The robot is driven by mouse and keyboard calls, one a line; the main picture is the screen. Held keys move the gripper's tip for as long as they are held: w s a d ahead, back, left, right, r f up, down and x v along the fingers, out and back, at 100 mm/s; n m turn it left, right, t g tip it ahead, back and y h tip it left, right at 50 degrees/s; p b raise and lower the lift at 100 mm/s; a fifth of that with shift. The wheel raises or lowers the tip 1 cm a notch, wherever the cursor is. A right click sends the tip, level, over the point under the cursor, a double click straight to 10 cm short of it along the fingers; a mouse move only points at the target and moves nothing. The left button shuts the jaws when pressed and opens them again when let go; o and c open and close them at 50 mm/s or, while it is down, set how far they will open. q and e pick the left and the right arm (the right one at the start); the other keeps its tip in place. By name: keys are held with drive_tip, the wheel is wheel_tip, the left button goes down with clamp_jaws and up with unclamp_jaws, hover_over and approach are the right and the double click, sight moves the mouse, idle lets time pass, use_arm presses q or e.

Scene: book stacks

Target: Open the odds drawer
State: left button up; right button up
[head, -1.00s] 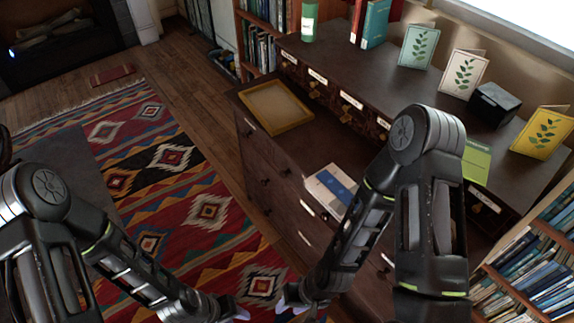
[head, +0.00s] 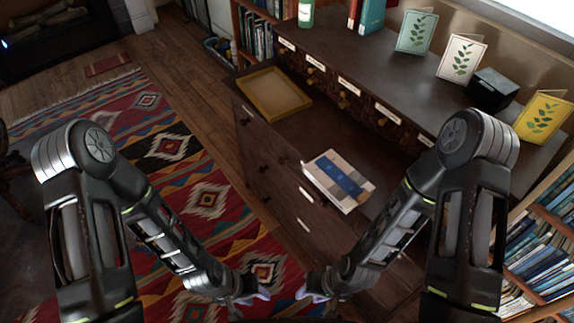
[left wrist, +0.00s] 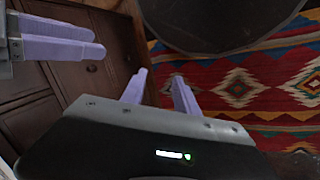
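A dark wooden cabinet (head: 325,118) has a row of small drawers (head: 345,85) with white labels and brass-coloured pulls along its raised back. Larger drawers (head: 262,168) with dark knobs are in its front. The label writing is too small to read, so I cannot tell which is the odds drawer. No drawer looks pulled out. My left gripper (head: 264,284) is in front of the cabinet, over the rug side; its lavender fingers (left wrist: 159,92) are apart and empty. My right gripper (head: 308,289) is close by on the right; its finger gap is unclear.
A yellow-brown tray (head: 273,93) and a blue-and-white book (head: 338,180) lie on the cabinet's lower top. Cards, a black box (head: 492,90), books and a green bottle (head: 306,13) stand above. A bookshelf (head: 545,235) is at right. The patterned rug (head: 170,150) is clear.

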use_arm(q)
drive_tip(key=shift+o, duration=0.2)
drive_tip(key=shift+o, duration=0.8)
drive_tip(key=shift+f, duration=0.15)
drive_tip(key=shift+o, duration=0.4)
wheel_tip(320, 180, down, 6)
drive_tip(key=w+a+n+g+b, duration=0.1)
drive_tip(key=w+n+b, duration=0.1)
drive_tip(key=n+b, duration=0.2)
drive_tip(key=shift+b, duration=0.5)
drive_tip(key=w+d+f+n+t+h+b, duration=0.1)
drive_tip(key=w+d+f+n+h+b, duration=0.15)
drive_tip(key=w+n+b, duration=0.55)
drive_tip(key=w+d+f+n+t+h+b, duration=0.1)
drive_tip(key=w+d+n+h+b, duration=0.35)
drive_tip(key=w, duration=0.55)
drive_tip(key=w+a+r+n+t+h+b, duration=0.1)
drive_tip(key=w+a+r+n+t+b, duration=0.2)
drive_tip(key=w, duration=0.6)
drive_tip(key=w+a+r+n+t+h+b, duration=0.2)
drive_tip(key=w+a+r+n+t+b, duration=0.1)
drive_tip(key=w+r+n+t, duration=0.2)
drive_tip(key=w+r+n, duration=0.2)
drive_tip(key=w+r, duration=0.2)
drive_tip(key=shift+t, duration=0.4)
